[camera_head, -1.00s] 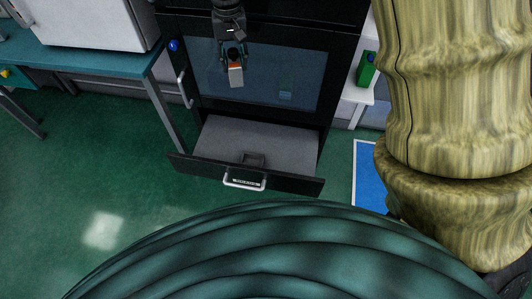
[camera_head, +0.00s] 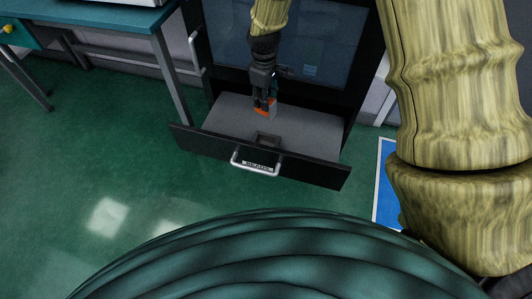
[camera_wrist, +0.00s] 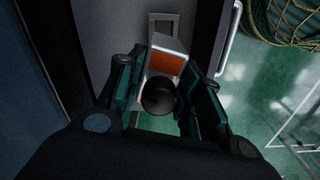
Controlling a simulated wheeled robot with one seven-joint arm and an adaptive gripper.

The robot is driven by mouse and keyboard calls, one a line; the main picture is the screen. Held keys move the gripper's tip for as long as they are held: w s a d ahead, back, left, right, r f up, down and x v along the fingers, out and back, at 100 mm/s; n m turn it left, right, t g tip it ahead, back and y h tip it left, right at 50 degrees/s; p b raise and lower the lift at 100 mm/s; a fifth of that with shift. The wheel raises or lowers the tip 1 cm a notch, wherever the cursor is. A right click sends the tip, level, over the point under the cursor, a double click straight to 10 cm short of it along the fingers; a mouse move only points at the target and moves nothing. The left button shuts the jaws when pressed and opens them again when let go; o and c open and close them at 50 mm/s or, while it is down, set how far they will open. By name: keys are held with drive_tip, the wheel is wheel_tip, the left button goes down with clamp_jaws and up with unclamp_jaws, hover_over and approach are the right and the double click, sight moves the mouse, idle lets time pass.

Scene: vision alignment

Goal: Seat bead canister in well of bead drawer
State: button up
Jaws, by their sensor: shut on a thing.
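The bead canister (camera_head: 265,109) is a small block with an orange band. In the wrist view the canister (camera_wrist: 167,62) shows a pale end and an orange face, with a dark round part nearer the camera. My gripper (camera_head: 264,101) is shut on it, with a finger on each side in the wrist view. The bead drawer (camera_head: 310,172) is pulled open, with a grey floor and a labelled handle. Its well (camera_head: 267,139) is a dark-rimmed square recess near the front. The canister appears above the drawer floor, behind the well. In the wrist view the well (camera_wrist: 163,24) lies beyond the canister.
A black cabinet with a glass panel (camera_head: 230,35) rises behind the drawer. A teal bench (camera_head: 100,18) stands at the left and a blue floor mat (camera_head: 388,190) lies at the right. The green floor (camera_head: 130,165) in front of the drawer is clear.

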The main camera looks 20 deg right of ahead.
sight(266, 116)
drive_tip(key=f+n+b, duration=0.1)
drive_tip(key=f, duration=0.1)
drive_tip(key=f+n+b, duration=0.1)
drive_tip(key=f, duration=0.2)
drive_tip(key=f+n+b, duration=0.1)
drive_tip(key=f, duration=0.2)
drive_tip(key=shift+s, duration=0.35)
drive_tip(key=shift+f+b, duration=0.65)
drive_tip(key=shift+f, duration=4.35)
drive_tip(key=o, duration=1.2)
drive_tip(key=shift+f, duration=0.1)
drive_tip(key=shift+c, duration=0.2)
wheel_tip(266, 116, up, 12)
drive_tip(key=shift+r+p, duration=0.1)
drive_tip(key=shift+p, duration=0.4)
